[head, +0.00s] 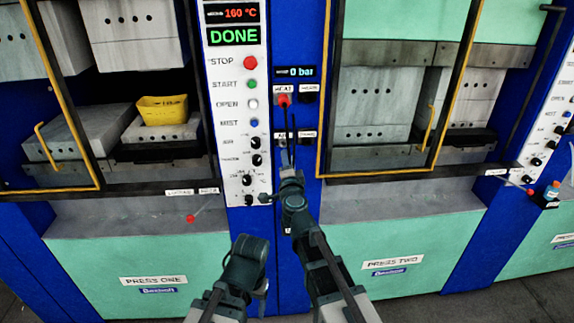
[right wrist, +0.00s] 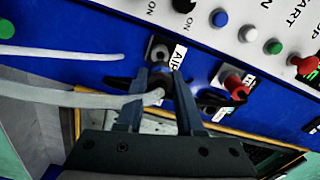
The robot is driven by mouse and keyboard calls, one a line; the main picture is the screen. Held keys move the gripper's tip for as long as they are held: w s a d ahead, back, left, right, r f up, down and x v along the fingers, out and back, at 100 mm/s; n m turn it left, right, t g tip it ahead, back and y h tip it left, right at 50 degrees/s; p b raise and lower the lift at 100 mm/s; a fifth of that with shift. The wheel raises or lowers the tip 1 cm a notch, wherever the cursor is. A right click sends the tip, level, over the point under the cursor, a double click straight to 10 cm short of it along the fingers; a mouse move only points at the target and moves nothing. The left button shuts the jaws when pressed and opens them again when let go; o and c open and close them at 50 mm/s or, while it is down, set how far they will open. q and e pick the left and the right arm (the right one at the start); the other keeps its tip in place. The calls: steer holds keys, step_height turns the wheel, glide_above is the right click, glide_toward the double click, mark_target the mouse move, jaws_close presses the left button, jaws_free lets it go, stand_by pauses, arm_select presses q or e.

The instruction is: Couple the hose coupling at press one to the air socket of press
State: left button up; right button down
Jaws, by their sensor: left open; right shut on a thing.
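My right gripper (head: 289,152) reaches up the blue column between the two presses. The air socket (right wrist: 158,50), beside an AIR label, lies just beyond the fingertips. The coupling is in front of it; whether it is seated I cannot tell. In the head view the gripper largely hides coupling and socket. The gauge (head: 296,72) reads 0 bar. My left gripper (head: 247,250) is open and empty, low in front.
Press one (head: 110,240) holds a yellow container (head: 163,110). Its control panel (head: 240,130) reads DONE and 160 °C. Press two (head: 410,235) stands to the right. A red connector (right wrist: 235,85) sits close beside the air socket. Yellow-framed guards (head: 325,95) flank the column.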

steer(key=shift+w, duration=1.7)
steer(key=shift+w, duration=1.55)
steer(key=shift+c, duration=2.3)
jaws_free()
steer(key=s, duration=1.3)
steer(key=shift+s, duration=0.4)
